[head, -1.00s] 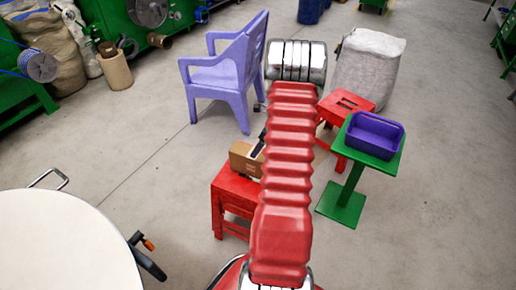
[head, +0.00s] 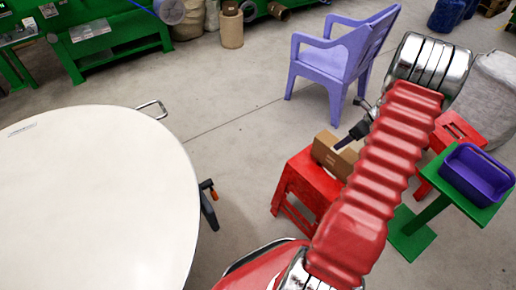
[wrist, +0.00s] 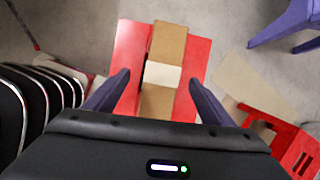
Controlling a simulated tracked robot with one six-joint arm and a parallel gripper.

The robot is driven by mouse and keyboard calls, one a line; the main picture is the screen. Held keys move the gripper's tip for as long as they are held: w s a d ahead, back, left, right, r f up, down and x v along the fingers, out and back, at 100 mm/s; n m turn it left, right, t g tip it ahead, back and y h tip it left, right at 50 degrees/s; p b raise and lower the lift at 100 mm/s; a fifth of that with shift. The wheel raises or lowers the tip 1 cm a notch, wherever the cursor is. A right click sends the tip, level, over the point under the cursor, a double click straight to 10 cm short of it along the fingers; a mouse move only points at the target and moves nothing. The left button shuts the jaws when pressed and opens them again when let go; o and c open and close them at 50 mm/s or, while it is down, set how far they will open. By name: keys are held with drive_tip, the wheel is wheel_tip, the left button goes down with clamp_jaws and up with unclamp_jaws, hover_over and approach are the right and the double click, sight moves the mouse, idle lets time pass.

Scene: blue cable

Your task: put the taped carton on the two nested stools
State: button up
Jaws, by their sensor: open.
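The taped carton (head: 335,156) is a brown box lying on top of a red stool (head: 302,180). In the wrist view the carton (wrist: 169,42) has a pale band across it and lies across the red stool top (wrist: 195,62). My gripper (wrist: 160,92) is open; its dark fingers stand to either side of the carton in that view, with gaps. In the head view my gripper (head: 352,136) is beside the carton, partly behind my arm. Another red stool (head: 455,131) with a slotted top stands farther right; whether it is two nested stools I cannot tell.
A green stand (head: 412,232) with a purple bin (head: 478,172) stands at the right. A lilac chair (head: 340,60) is behind the carton's stool. A large white round table (head: 90,200) fills the left. A grey sack (head: 490,95) stands at far right. Floor between is clear.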

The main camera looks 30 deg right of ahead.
drive_tip(key=w+a+r+n, duration=0.3)
drive_tip(key=a+r+n, duration=0.5)
drive_tip(key=a+r, duration=0.5)
drive_tip(key=w+a+r+n, duration=0.3)
drive_tip(key=a+r+n, duration=0.4)
drive_tip(key=a+r, duration=0.5)
drive_tip(key=s+a+r+n, duration=0.3)
drive_tip(key=s+a+n, duration=0.5)
drive_tip(key=a, duration=0.4)
drive_tip(key=s+a+r+n+t+h, duration=0.1)
drive_tip(key=s+a+r+n, duration=0.3)
drive_tip(key=s+a+n, duration=0.5)
drive_tip(key=a+n, duration=0.1)
drive_tip(key=a, duration=0.2)
